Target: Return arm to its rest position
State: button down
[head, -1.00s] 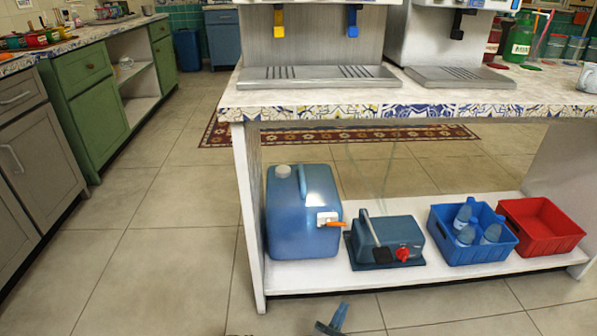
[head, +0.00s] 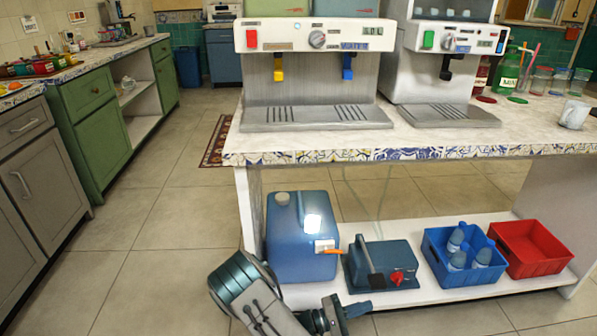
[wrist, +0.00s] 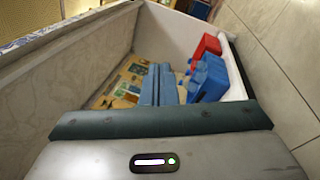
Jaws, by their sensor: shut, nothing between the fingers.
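My arm reaches in at the bottom of the head view, with my gripper (head: 357,310) in front of the island's lower shelf. In the wrist view the two blue fingers of my gripper (wrist: 159,84) lie side by side, shut and empty. The gripper is below the blue water canister (head: 300,240) and the dark blue device with a red knob (head: 380,262) in the picture.
The shelf (head: 440,290) also holds a blue bin (head: 440,262) with several bottles and a red bin (head: 535,262). Above is a counter (head: 400,137) with two dispensers (head: 310,60) and a mug (head: 574,114). Floor (head: 150,260) to the left is clear.

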jog(key=s+r+m+y+p, duration=0.2)
jog(key=s+r+y+p, duration=0.4)
jog(key=r, duration=1.3)
jog(key=s+a+r+m+g+y+p, duration=0.1)
jog(key=s+r+y+p, duration=0.5)
jog(key=r+p, duration=0.6)
jog(key=s+a+r+m+y+p, duration=0.1)
jog(key=s+r+m+y+p, duration=0.3)
jog(key=r, duration=2.3)
jog(key=s+y+p, duration=0.2)
jog(key=y+p, duration=0.1)
jog(key=p, duration=0.3)
jog(key=shift+s+a+y, duration=0.2)
jog(key=shift+s+y, duration=0.15)
jog(key=shift+y, duration=0.05)
